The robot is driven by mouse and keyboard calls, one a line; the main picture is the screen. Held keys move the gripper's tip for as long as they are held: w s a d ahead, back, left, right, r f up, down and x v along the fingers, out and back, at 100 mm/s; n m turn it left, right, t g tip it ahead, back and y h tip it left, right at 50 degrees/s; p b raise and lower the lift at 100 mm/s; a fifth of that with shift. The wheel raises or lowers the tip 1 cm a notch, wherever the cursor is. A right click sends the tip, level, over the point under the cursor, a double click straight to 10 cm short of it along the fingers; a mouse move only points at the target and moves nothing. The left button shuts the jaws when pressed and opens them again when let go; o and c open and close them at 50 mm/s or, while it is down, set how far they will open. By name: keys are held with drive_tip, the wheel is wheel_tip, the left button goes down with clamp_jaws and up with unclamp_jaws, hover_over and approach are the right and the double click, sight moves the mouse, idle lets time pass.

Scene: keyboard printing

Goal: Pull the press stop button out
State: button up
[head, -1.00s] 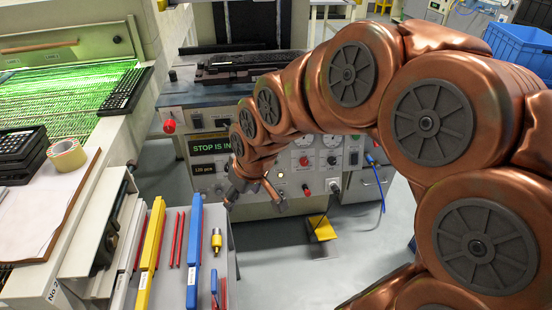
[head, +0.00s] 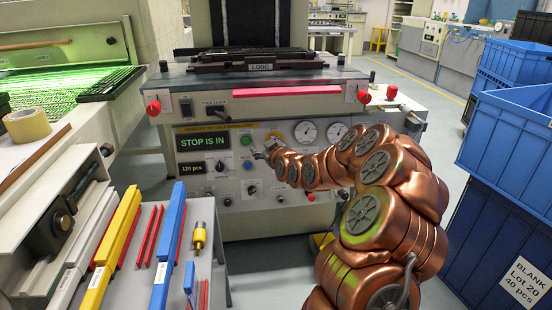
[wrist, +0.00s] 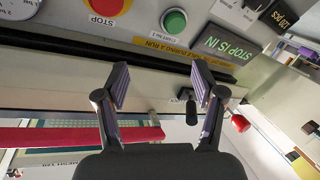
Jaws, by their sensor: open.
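The press stop button, a red cap on a yellow plate marked STOP, is cut off at the top edge of the wrist view (wrist: 104,5). In the head view its yellow plate (head: 274,136) shows just above my gripper (head: 262,150), which partly hides it. My gripper (wrist: 161,86) is open and empty in front of the press panel, with the stop button beyond the left finger in the wrist view. A green button (wrist: 174,21) lies to the right of the stop button there. The panel display (head: 203,141) reads STOP IS IN.
A bench with blue (head: 168,245) and yellow bars stands at left front. Blue crates (head: 508,130) stand at right.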

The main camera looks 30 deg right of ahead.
drive_tip(key=d+f+t+h+b, duration=0.2)
drive_tip(key=d+f+b, duration=0.15)
drive_tip(key=d, duration=0.25)
drive_tip(key=shift+m, duration=0.3)
drive_tip(key=shift+d+f+b+x, duration=0.2)
drive_tip(key=shift+b+x, duration=0.1)
drive_tip(key=shift+x, duration=1)
drive_tip(key=shift+d+f+b+x, duration=0.2)
drive_tip(key=shift+b+x, duration=0.1)
drive_tip(key=shift+x, duration=1.05)
drive_tip(key=shift+d+f+b+x, duration=0.2)
drive_tip(key=shift+b+x, duration=0.1)
drive_tip(key=shift+x, duration=1)
drive_tip(key=shift+s+r, duration=0.1)
clamp_jaws()
